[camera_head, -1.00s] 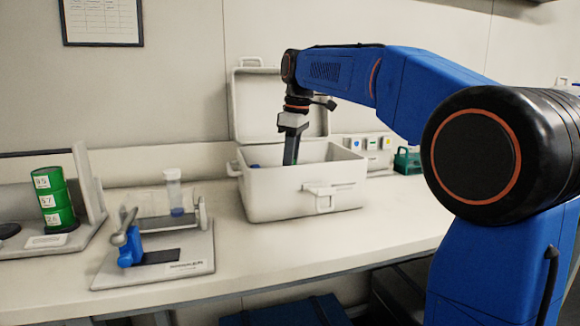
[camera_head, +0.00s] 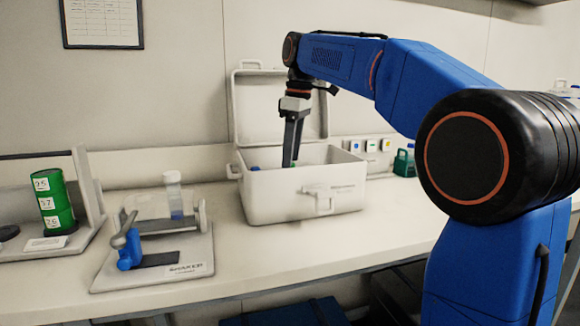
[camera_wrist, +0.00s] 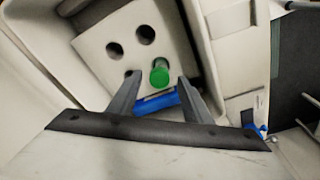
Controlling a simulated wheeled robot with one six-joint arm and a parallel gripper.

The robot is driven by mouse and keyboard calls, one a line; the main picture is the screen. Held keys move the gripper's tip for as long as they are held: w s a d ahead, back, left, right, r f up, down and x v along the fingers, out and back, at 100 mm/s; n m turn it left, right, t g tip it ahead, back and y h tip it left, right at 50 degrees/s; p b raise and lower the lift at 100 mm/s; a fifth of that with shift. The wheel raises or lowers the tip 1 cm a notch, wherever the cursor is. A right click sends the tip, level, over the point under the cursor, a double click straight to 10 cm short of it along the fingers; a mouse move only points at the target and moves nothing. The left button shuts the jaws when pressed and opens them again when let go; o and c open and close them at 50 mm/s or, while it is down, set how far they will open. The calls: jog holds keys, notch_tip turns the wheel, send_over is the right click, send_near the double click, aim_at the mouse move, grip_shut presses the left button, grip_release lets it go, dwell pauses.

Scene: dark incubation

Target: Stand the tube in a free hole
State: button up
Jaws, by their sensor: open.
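A green-capped tube (camera_wrist: 159,73) stands in one hole of a pale block (camera_wrist: 92,45) inside the white box (camera_head: 285,195). Only its cap shows clearly in the wrist view; its body is hidden. Two open holes (camera_wrist: 145,34) show in the block, and another is partly covered by a fingertip. My gripper (camera_wrist: 158,78) is open, its fingers either side of the tube with gaps visible. In the head view my gripper (camera_head: 290,163) reaches down into the box, its fingertips partly hidden by the front wall.
A blue object (camera_wrist: 157,102) lies beside the block in the box. The box's raised lid (camera_head: 250,105) stands behind. A shaker (camera_head: 180,262) with a clear tube (camera_head: 173,198) and a green stack (camera_head: 54,200) are to the left.

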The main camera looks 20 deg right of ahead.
notch_tip(320, 180, up, 8)
jog(key=shift+s+d+f, duration=0.2)
jog(key=shift+s+d, duration=0.1)
jog(key=shift+d, duration=0.1)
